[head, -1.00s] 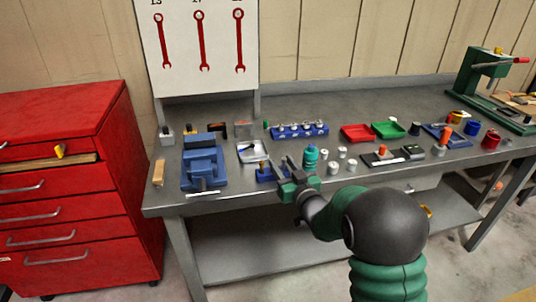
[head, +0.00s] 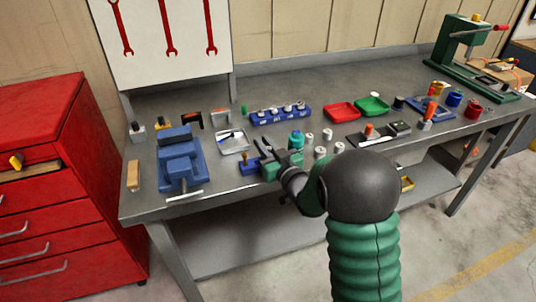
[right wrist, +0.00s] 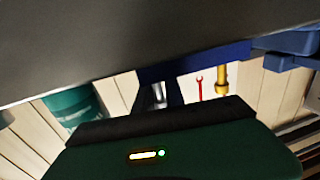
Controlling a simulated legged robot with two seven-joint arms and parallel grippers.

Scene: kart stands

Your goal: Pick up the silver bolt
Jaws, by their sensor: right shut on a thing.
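My right gripper (head: 262,158) reaches over the front of the workbench (head: 230,220), at a small blue block (head: 248,169) with a brass piece on it. In the right wrist view, which is upside down, a silver bolt (right wrist: 158,94) shows between the dark fingers, right by the blue block (right wrist: 190,62). The gripper is shut on it. I cannot tell if the bolt still sits in the block. A brass bolt (right wrist: 222,77) stands beside it. In the head view the silver bolt is hidden by the gripper. My left gripper is not in view.
A teal bottle (head: 296,140) stands close right of the gripper, with several small metal cylinders (head: 320,152) beyond. A blue vise (head: 180,160) and a silver tray (head: 233,143) are to the left. Red (head: 342,112) and green (head: 372,106) trays lie further back.

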